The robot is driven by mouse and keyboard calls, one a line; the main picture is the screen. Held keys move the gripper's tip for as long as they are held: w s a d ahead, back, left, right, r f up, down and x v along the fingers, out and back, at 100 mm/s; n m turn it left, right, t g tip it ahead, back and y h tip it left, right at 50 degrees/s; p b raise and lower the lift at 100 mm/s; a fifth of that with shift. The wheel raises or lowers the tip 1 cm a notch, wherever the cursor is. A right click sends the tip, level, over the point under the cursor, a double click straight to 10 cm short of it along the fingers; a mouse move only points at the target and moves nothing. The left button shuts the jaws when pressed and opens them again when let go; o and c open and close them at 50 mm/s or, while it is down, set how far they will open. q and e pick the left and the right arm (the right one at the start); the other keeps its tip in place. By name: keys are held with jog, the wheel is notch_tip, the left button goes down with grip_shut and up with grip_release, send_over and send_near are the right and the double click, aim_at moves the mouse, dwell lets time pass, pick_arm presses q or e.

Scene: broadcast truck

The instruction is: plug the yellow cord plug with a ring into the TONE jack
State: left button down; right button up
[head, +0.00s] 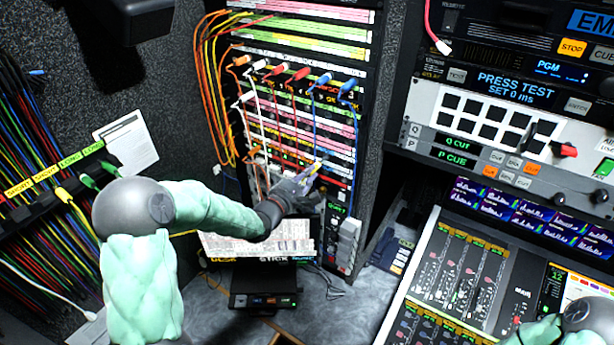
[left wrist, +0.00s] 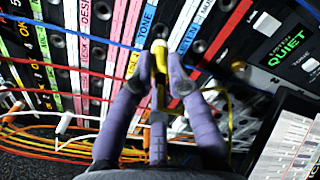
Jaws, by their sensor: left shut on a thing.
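My left gripper (head: 308,178) is at the lower part of the patch rack (head: 364,150) in the head view. In the left wrist view its purple fingers (left wrist: 162,80) are shut on the yellow cord plug (left wrist: 160,60). The plug points away from the camera at the panel, just below the blue TONE label (left wrist: 147,22). The jack behind the plug is hidden, so I cannot tell whether the tip is in it or in front of it. The ring on the plug is not clear. My right gripper is out of view.
Red and blue cords cross the panel near the left gripper, and a white plug (left wrist: 64,124) hangs at its left. Neighbouring jacks (left wrist: 196,46) lie close by. The QUIET panel (left wrist: 285,45) is at the right. A mixing console (head: 465,270) stands at the head view's right.

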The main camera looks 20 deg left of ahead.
aim_at(320, 163)
pick_arm(q)
jog(key=shift+w+d+b, duration=0.15)
jog(key=shift+w+b, duration=0.05)
jog(key=shift+w, duration=0.75)
jog(key=shift+w+d+b, duration=0.1)
jog(key=shift+w+b, duration=0.05)
jog(key=shift+w, duration=0.75)
jog(key=c, duration=1.1)
grip_release()
jog(key=s, duration=0.4)
jog(key=s+a, duration=0.1)
jog(key=s, duration=0.7)
jog(key=shift+a, duration=0.35)
jog(key=shift+f, duration=0.15)
